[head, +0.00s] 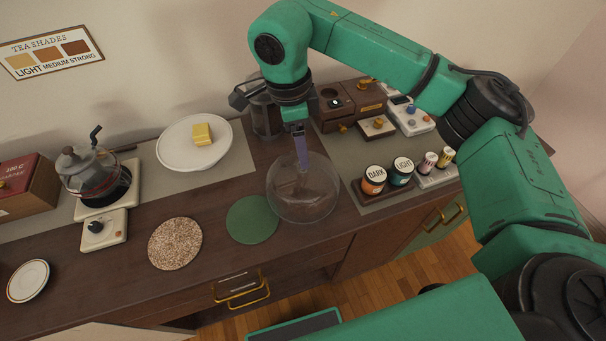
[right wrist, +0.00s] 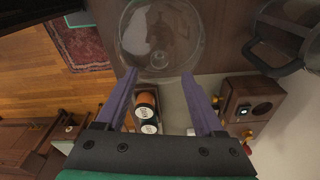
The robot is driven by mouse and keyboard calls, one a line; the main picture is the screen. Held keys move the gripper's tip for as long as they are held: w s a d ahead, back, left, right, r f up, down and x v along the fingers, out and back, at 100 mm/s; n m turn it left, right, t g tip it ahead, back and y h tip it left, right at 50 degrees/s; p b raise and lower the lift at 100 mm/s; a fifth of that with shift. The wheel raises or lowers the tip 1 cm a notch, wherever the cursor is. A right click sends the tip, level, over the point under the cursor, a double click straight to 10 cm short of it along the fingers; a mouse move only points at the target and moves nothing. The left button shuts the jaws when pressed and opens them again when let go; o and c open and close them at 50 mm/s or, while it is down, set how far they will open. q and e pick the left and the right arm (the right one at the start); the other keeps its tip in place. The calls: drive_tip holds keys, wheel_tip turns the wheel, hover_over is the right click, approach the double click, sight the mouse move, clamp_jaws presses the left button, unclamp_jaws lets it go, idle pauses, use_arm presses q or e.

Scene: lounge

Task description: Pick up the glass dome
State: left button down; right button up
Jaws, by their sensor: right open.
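The glass dome (head: 303,203) is clear and rounded. It stands on the dark wooden counter, right of a green round mat. In the right wrist view the dome (right wrist: 160,32) lies just beyond my fingertips, centred between them. My right gripper (head: 301,153) points down at the dome's back edge in the head view. Its two purple fingers are spread wide with nothing between them, as the right wrist view (right wrist: 159,74) shows. I cannot tell whether a finger touches the glass. My left gripper is out of view.
The green mat (head: 252,220) and a speckled mat (head: 175,243) lie to the left. A white plate with a yellow block (head: 202,134) is behind. A dark glass jug (head: 266,112) stands close behind my gripper. DARK and LIGHT jars (head: 374,180) stand on a tray at right.

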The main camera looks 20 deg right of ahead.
sight(303, 179)
wheel_tip(303, 179, down, 5)
drive_tip(key=shift+d+f+p, duration=0.1)
drive_tip(key=shift+p, duration=1.1)
drive_tip(key=shift+f, duration=0.1)
clamp_jaws()
